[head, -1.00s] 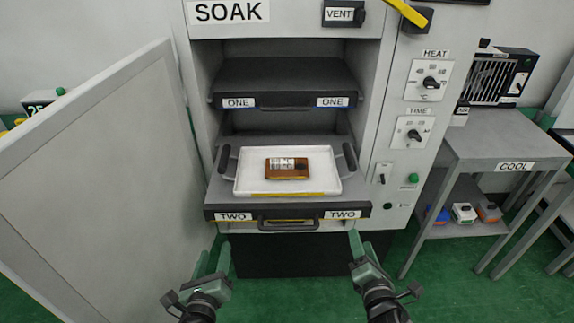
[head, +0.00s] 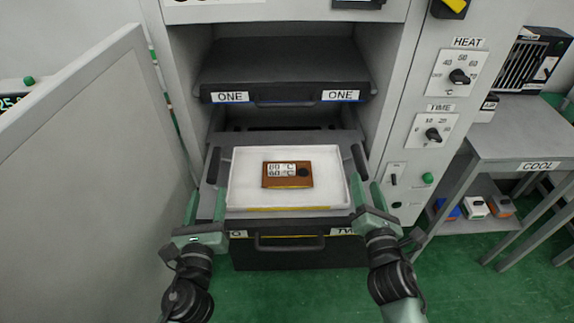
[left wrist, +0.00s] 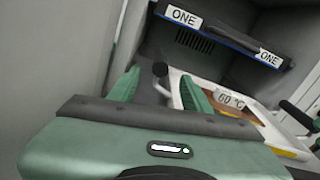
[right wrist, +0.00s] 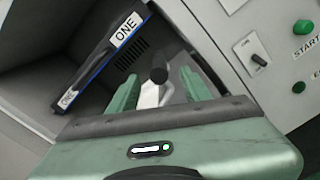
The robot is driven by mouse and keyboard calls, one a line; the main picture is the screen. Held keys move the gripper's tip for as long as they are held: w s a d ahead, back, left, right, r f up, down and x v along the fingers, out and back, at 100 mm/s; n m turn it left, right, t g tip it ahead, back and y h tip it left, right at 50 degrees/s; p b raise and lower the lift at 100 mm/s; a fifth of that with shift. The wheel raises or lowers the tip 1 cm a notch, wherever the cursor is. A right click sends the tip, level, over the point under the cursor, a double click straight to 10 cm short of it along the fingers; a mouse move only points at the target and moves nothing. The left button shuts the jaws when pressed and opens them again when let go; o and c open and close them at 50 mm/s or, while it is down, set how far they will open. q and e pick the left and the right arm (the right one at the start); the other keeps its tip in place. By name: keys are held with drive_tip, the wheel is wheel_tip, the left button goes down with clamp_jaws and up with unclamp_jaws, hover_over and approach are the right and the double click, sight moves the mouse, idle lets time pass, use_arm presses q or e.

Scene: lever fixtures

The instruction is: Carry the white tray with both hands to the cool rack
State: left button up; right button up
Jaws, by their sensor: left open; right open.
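The white tray (head: 240,198) sits level on the pulled-out lower shelf of the oven, with a brown block (head: 288,172) showing 60 °C readings on it. Dark handles stand at its left (head: 213,165) and right (head: 358,160) sides. My left gripper (head: 206,202) is open at the tray's left front; in the left wrist view the handle end (left wrist: 160,70) appears between its fingers. My right gripper (head: 367,195) is open at the right front; in the right wrist view the other handle (right wrist: 158,76) appears between its fingers. The cool rack (head: 515,145) stands at right.
The open oven door (head: 85,170) stands close to my left arm. Shelf ONE (head: 285,75) is above the tray. The control panel (head: 440,120) lies between oven and rack. The rack's top is clear in front of a fan unit (head: 525,70).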

sight(215, 164)
use_arm(q)
drive_tip(key=shift+s+r, duration=0.15)
drive_tip(key=shift+s, duration=0.25)
use_arm(e)
drive_tip(key=shift+s+r, duration=0.15)
drive_tip(key=shift+s, duration=0.25)
use_arm(q)
drive_tip(key=w, duration=1.2)
drive_tip(key=shift+w+a, duration=0.15)
drive_tip(key=shift+a, duration=0.1)
use_arm(e)
drive_tip(key=w, duration=0.8)
drive_tip(key=shift+a, duration=0.2)
use_arm(q)
clamp_jaws()
use_arm(e)
clamp_jaws()
